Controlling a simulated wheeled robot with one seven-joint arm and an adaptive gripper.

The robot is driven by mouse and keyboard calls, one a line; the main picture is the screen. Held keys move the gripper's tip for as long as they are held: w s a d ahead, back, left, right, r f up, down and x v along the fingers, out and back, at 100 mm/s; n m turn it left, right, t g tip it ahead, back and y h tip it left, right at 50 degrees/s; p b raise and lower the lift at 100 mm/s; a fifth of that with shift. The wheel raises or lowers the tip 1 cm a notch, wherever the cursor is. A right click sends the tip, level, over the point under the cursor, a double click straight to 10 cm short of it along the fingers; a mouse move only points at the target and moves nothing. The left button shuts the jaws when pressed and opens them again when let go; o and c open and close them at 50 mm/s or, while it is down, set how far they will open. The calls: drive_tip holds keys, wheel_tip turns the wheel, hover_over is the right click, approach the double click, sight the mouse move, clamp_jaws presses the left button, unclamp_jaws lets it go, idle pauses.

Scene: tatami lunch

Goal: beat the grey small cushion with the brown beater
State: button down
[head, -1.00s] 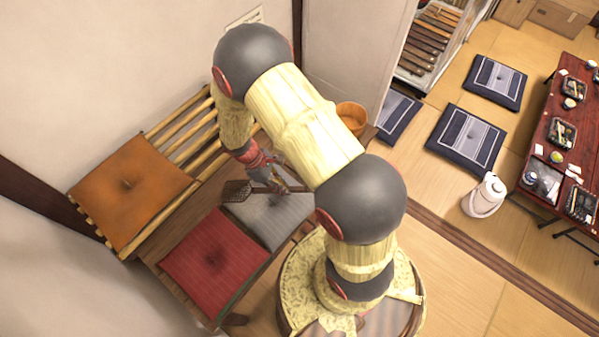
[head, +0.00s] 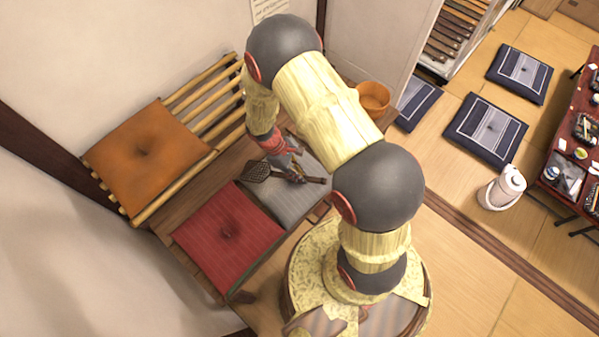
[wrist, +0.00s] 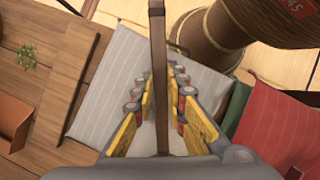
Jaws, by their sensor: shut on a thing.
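The grey small cushion (head: 300,203) lies flat on the wooden bench, beside the red cushion (head: 228,237). In the wrist view the grey cushion (wrist: 110,95) spreads below my fingers. My gripper (head: 296,172) is over it, shut on the handle of the brown beater (head: 257,173). The beater's dark flat head points left, near the grey cushion's back left corner, and its handle end points right. In the wrist view the brown handle (wrist: 157,60) runs upright between my yellow-padded fingers (wrist: 160,125). I cannot tell whether the beater touches the cushion.
The orange cushion (head: 145,150) sits on a slatted bamboo rack (head: 205,105) at the left. A wooden bucket (head: 373,97) stands at the bench's back end. The wall is close behind. A white pot (head: 502,188) and blue floor cushions (head: 487,130) are on the tatami at right.

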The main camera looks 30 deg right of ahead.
drive_tip(key=shift+f, duration=0.85)
wheel_tip(320, 180, up, 9)
drive_tip(key=p, duration=0.6)
drive_tip(key=shift+d+r, duration=0.1)
wheel_tip(320, 180, down, 10)
drive_tip(key=b, duration=0.6)
drive_tip(key=shift+r+b, duration=0.15)
drive_tip(key=shift+b, duration=0.2)
wheel_tip(320, 180, up, 10)
drive_tip(key=p, duration=0.7)
drive_tip(key=shift+f, duration=0.25)
